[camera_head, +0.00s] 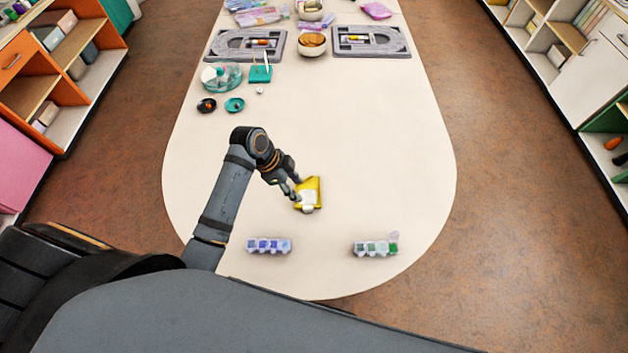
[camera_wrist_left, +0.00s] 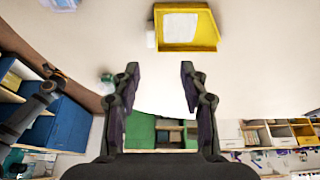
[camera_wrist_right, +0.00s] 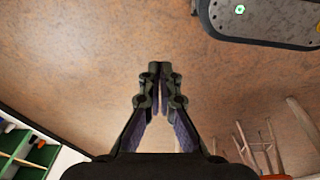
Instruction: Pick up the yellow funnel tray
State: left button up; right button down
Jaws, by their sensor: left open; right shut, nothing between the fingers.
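In the left wrist view the tray (camera_wrist_left: 188,47) shows at the top, beyond the fingertips. My left gripper (camera_head: 293,189) is at the tray's left edge in the head view and partly overlaps it there. In the left wrist view its fingers (camera_wrist_left: 158,72) are apart with nothing between them.
Two bead strips, one blue-purple (camera_head: 269,246) and one green (camera_head: 375,247), lie near the front edge. Two grey boards (camera_head: 215,46) (camera_head: 401,53), a bowl (camera_head: 312,50), a clear round container (camera_head: 234,77) and small dishes (camera_head: 235,108) stand farther back. The table's right middle is clear.

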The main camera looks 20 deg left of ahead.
aim_at(309, 207)
jog(key=s+g, duration=0.1)
jog(key=s, duration=0.9)
pick_arm(q)
jog(key=f, duration=0.2)
jog(key=d+f, duration=0.1)
jog(key=f, duration=0.1)
jog(key=s+d+f+p, duration=0.1)
jog(key=shift+d+f, duration=0.15)
jog(key=shift+f, duration=0.25)
jog(key=x, duration=0.2)
jog(key=shift+d+f, duration=0.15)
jog(key=shift+f, duration=0.15)
jog(key=shift+w+d+f, duration=0.1)
jog(key=shift+d+f, duration=0.05)
jog(key=shift+f, duration=0.25)
grip_shut()
pick_arm(e)
jog(key=w, duration=0.2)
jog(key=w+r, duration=0.1)
jog(key=w, duration=0.1)
jog(key=shift+d+r, duration=0.1)
